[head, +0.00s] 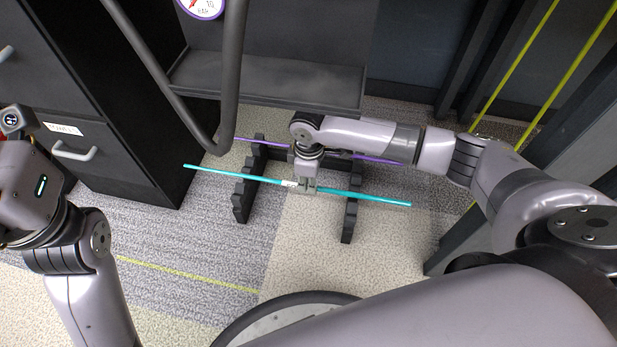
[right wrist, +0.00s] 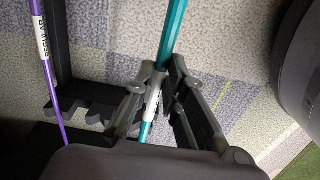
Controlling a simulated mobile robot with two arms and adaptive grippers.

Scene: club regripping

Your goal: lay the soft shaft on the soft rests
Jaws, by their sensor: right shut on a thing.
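A long teal shaft (head: 370,198) with a pale label lies crosswise over the notched black rack in the head view. The label's text is not readable, so I cannot confirm it is the soft one. My right gripper (head: 304,186) is shut on this shaft near its label. The right wrist view shows the teal shaft (right wrist: 172,40) running between the fingers (right wrist: 161,76). The shaft passes above the left rest (head: 241,201) and the right rest (head: 349,219); I cannot tell whether it touches them. My left arm shows at the left, but its gripper is out of view.
A purple shaft (head: 376,159) lies across the rack's back part; its label reads "REGULAR" in the right wrist view (right wrist: 43,42). A dark drawer cabinet (head: 110,150) stands left, and a dark shelf (head: 265,82) behind. Carpet in front of the rack is clear.

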